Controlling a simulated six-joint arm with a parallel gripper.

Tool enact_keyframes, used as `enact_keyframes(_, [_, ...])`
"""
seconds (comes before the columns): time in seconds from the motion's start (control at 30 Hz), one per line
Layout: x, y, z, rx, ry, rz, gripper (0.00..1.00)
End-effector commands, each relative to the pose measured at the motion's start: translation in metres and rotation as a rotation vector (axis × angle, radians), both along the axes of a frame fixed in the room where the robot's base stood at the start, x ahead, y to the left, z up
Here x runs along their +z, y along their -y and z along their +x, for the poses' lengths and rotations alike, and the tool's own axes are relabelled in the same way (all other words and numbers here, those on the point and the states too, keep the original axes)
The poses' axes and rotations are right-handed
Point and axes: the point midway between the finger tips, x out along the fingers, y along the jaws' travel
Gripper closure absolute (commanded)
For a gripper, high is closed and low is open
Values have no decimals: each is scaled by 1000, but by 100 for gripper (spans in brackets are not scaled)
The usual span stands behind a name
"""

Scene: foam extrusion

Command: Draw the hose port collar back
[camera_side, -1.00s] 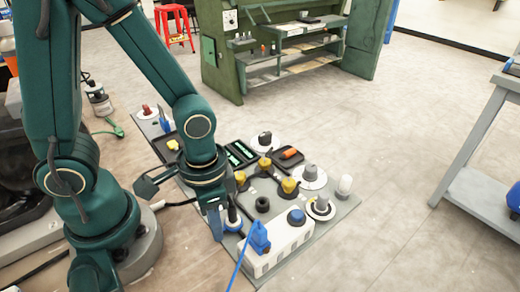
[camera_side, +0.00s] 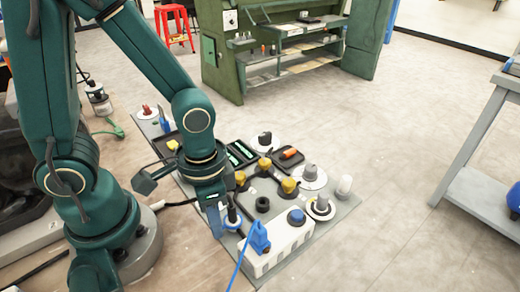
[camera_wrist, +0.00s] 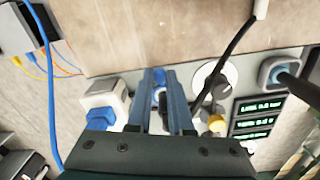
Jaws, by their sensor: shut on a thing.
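My gripper (camera_side: 224,222) points down at the near left part of the grey board, beside the white box. Its two blue-grey fingers are shut on the hose port collar, a small blue part (camera_wrist: 159,77) seen between the fingertips (camera_wrist: 159,84) in the wrist view. In the side view a blue ring (camera_side: 234,226) shows at the fingers, low over the board. The fingers hide much of the port, and I cannot tell how far the collar sits from its seat.
The white box (camera_side: 272,250) with a blue plug (camera_side: 259,238) and blue cable stands close on the right. Yellow knobs (camera_side: 289,186), grey pegs and dark trays fill the board beyond. A black cable (camera_wrist: 232,52) runs close beside the fingers.

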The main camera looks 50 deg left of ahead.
Motion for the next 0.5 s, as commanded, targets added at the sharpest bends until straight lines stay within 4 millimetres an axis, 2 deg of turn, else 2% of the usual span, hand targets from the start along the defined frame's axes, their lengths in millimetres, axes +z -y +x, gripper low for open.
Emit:
enact_keyframes(0.17, [0,-1,1,-3,2,1,100])
enact_keyframes(0.2, [0,-1,1,-3,2,1,73])
enact_keyframes(0.27, [0,-1,1,-2,2,1,50])
enact_keyframes(0.5, [0,0,0,-1,1,1,50])
